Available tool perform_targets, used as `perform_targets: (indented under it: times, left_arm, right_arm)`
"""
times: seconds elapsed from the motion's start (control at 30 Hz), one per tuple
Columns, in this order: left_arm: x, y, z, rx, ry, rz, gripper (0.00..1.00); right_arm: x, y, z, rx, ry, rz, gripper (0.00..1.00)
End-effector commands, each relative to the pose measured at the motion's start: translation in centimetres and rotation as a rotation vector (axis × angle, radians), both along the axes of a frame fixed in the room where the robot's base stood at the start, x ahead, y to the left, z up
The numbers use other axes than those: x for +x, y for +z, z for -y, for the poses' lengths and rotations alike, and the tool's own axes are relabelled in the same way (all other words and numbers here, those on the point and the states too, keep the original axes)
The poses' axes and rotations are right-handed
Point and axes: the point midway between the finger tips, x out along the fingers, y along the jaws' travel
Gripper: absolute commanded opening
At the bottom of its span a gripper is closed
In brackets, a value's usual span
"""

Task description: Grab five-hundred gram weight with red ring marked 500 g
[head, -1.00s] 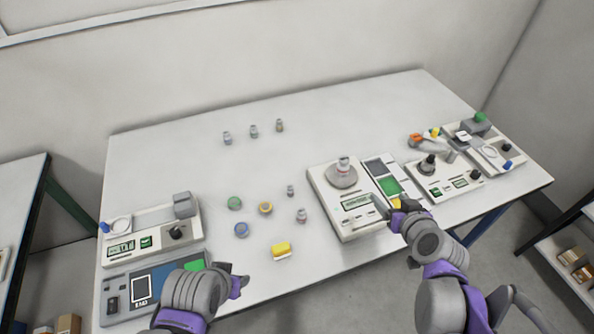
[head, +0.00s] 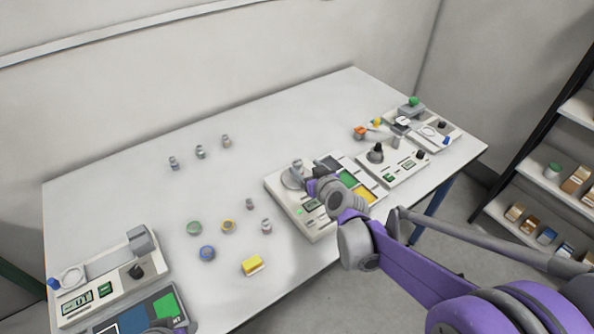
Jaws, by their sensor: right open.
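A small metal weight (head: 297,164) with a reddish band stands on the round pan (head: 290,179) of the middle scale (head: 308,228). Its marking is too small to read. My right gripper (head: 308,182) is open at the pan, low and just right of the weight; I cannot tell whether it touches. Another small weight (head: 266,227) with a faint reddish tint stands on the table left of the scale. My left gripper (head: 165,329) barely shows at the bottom edge; its jaws cannot be made out.
Several more small weights, including one at the back (head: 200,152), stand on the table (head: 110,200). Other instruments (head: 392,165) fill the right end.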

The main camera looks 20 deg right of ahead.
Motion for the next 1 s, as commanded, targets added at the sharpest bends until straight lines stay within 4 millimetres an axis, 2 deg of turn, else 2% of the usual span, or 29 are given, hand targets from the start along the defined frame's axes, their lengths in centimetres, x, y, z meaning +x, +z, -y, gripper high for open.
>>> perform_targets:
  times: [0.3, 0.6, 1.0]
  left_arm:
    - [0.0, -0.2, 0.0, 0.0, 0.0, -0.001, 0.5]
    - [0.0, -0.2, 0.0, 0.0, 0.0, -0.001, 0.5]
    - [0.0, -0.2, 0.0, 0.0, 0.0, -0.001, 0.5]
  right_arm:
    - [3.9, -1.6, -0.9, -0.001, 0.0, 0.001, 0.77]
    - [4.2, -1.8, -0.9, 0.001, 0.0, 0.0, 0.77]
    - [4.2, -1.8, -0.9, 0.0, 0.0, 0.0, 0.04]
